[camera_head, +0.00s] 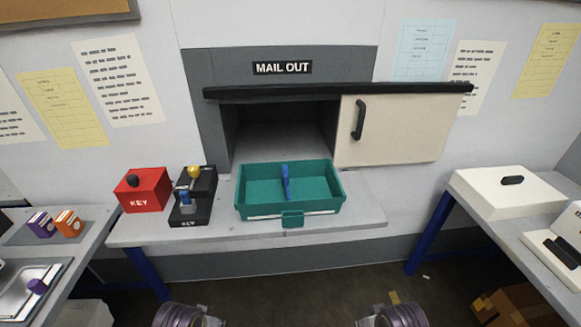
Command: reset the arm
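Only rounded parts of my two arms show, at the bottom edge, one left of centre and one right of centre. No gripper fingers are visible, so I cannot see whether either gripper is open or what it holds. Both arm parts are low in front of the shelf (345,224) and apart from everything on it. A teal tray (254,190) with a blue object (285,182) in it sits on the shelf below the MAIL OUT sign (283,68).
A red KEY box (143,190) and a black stand (192,204) with a yellow knob are left of the tray. Side tables hold a white box (508,191) and small purple and orange boxes (67,223).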

